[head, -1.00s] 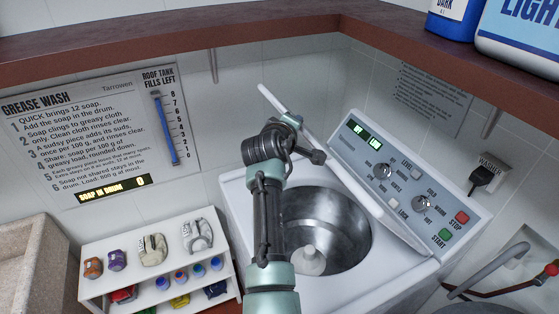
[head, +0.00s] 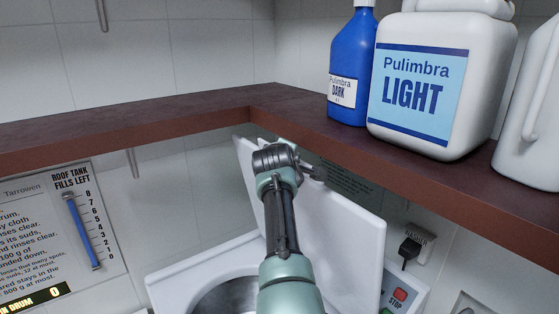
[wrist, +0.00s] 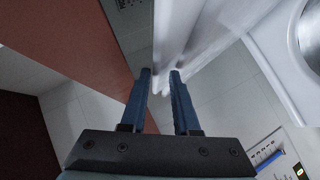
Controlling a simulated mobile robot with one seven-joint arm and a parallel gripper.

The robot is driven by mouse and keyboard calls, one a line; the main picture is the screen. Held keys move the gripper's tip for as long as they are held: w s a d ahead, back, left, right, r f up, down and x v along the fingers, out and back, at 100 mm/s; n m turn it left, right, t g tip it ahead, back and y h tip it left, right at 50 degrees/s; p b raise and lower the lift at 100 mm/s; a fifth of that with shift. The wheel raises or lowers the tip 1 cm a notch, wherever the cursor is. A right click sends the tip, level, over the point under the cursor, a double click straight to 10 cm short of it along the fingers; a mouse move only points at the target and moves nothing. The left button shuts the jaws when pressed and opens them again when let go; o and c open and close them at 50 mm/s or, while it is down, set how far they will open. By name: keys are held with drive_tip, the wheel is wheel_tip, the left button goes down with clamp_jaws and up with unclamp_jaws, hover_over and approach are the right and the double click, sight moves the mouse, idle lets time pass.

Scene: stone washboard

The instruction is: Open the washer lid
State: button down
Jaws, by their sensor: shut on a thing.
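The white washer lid (head: 345,220) stands raised, close to upright, on the white washer (head: 175,282). Its upper part reaches near the shelf's underside. The steel drum opening (head: 225,298) is partly in view below it. My arm reaches over the drum to the lid, and my gripper's fingers are hidden behind the arm in the head view. In the wrist view my gripper (wrist: 160,75) is shut on the edge of the lid (wrist: 205,45), which shows blurred beyond the fingertips.
A brown shelf (head: 190,122) runs around the corner just above the lid. On it stand a blue bottle (head: 348,70) and a white LIGHT jug (head: 480,80). A wall plug (head: 409,250) and the STOP button (head: 400,294) are to the right. A roof tank gauge (head: 82,230) hangs at left.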

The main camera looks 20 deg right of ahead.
drive_tip(key=shift+f, duration=0.15)
drive_tip(key=c, duration=0.9)
unclamp_jaws()
drive_tip(key=b+v, duration=0.6)
drive_tip(key=v, duration=0.7)
